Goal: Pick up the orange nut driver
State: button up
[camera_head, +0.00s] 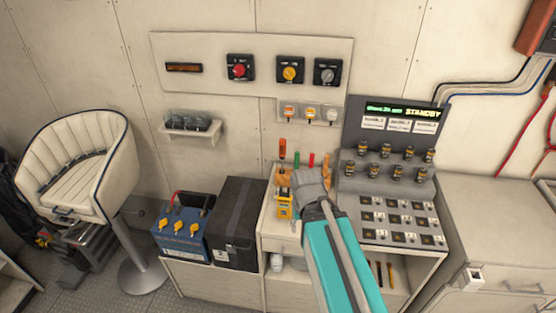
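A tool with an orange handle (282,147), which looks like the orange nut driver, stands upright at the back of the bench, its dark shaft pointing down. It stands in or behind a wooden holder (284,181), with a green-handled and a red-handled tool to its right. My teal arm reaches up from the bottom, and its grey end (312,182) is just right of and below the orange handle, over the holder. The fingers cannot be made out, so their opening and any contact are hidden. The orange tool's lower end is also hidden.
A yellow meter (284,205) stands at the holder's front. A sloped control console (390,205) with several knobs stands close on the right. A black box (236,220) and a blue battery (181,235) are on the left. A wall panel (210,45) is behind.

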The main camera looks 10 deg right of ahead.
aim_at(283, 141)
jog(key=z, duration=0.1)
jog(key=i, duration=0.95)
jog(key=u, duration=0.05)
